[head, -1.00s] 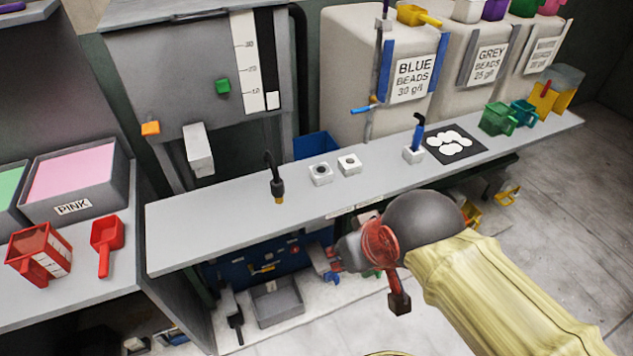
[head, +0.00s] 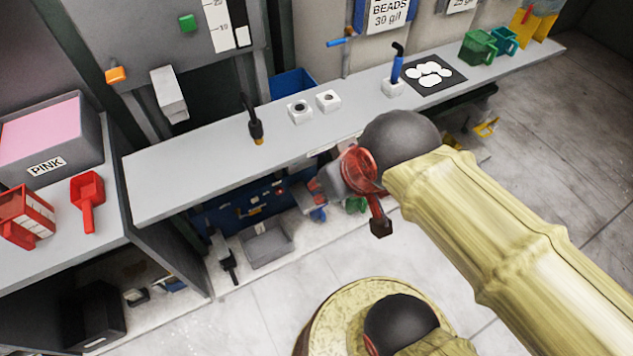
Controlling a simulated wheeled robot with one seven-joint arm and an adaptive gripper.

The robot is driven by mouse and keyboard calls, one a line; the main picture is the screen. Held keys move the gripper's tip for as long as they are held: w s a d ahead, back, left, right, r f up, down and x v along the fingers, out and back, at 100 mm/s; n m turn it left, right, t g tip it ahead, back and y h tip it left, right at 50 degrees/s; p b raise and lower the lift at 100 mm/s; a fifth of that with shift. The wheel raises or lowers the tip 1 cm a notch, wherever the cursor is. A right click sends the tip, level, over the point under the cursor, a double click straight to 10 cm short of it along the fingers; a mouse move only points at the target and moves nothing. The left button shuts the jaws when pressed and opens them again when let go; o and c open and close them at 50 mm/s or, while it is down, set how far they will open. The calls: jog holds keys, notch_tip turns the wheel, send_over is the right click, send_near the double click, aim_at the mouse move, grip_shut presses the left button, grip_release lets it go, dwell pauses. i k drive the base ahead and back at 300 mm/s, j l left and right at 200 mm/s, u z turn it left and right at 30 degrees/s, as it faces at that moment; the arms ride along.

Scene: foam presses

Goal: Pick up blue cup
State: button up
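I see no clearly recognizable blue cup. A small blue item (head: 318,214) lies low under the long counter, just below and left of my gripper; it is too small to tell whether it is a cup. A blue bin (head: 292,84) stands behind the counter, partly hidden by it. My gripper (head: 324,188), grey and red at the end of the yellow-sleeved arm, hangs in front of the counter's front edge. Its fingers are small and blurred, and I see nothing clearly held in it.
Open floor lies in front.

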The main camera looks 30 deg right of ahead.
aim_at(322, 212)
jog(key=u, duration=1.85)
jog(key=k+z, duration=0.1)
jog(key=z, duration=2.15)
jog(key=k+l+u, duration=0.1)
jog(key=u, duration=0.35)
jog(key=k+l+u, duration=0.1)
jog(key=u, duration=0.35)
jog(key=k+j, duration=0.05)
